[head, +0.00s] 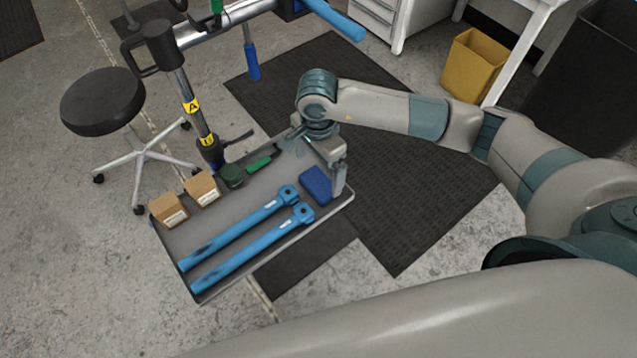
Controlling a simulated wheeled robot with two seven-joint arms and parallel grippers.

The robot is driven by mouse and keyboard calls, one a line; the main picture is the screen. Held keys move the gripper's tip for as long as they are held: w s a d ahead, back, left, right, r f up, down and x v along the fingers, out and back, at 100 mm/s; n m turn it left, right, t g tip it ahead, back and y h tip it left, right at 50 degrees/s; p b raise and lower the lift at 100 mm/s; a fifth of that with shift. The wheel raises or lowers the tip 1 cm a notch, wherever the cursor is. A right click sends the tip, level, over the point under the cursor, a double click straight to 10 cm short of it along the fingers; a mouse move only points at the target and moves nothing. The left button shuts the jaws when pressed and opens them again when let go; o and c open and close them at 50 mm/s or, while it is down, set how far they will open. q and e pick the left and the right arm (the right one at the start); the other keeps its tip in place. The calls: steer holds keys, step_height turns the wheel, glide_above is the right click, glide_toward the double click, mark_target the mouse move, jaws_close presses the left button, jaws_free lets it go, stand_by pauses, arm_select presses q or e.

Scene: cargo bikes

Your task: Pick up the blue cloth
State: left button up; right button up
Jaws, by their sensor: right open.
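The blue cloth (316,185) is a small dark-blue folded pad. It lies at the right end of the grey tray (222,277), next to the heads of two light-blue tools. My right gripper (318,170) is over that end of the tray, pointing down. It is open, and one finger shows just right of the cloth. The other finger is partly hidden, and I cannot tell whether either touches the cloth. My left gripper is not in view.
On the tray lie two long blue tools (240,235), two cardboard boxes (201,188), a dark green round tin (232,175) and a green-handled tool (259,163). A repair stand post (190,95) rises behind the tray. A black stool (103,103) stands left.

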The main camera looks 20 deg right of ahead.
mark_target(319, 182)
steer(key=shift+s+f+p, duration=0.1)
steer(key=shift+f+p, duration=0.65)
steer(key=shift+p, duration=0.05)
step_height(319, 182, down, 3)
steer(key=shift+r+p, duration=0.1)
steer(key=shift+p, duration=0.55)
steer(key=shift+f, duration=0.45)
steer(key=shift+c, duration=0.3)
steer(key=c, duration=1.1)
steer(key=shift+o, duration=0.2)
steer(key=shift+r, duration=0.15)
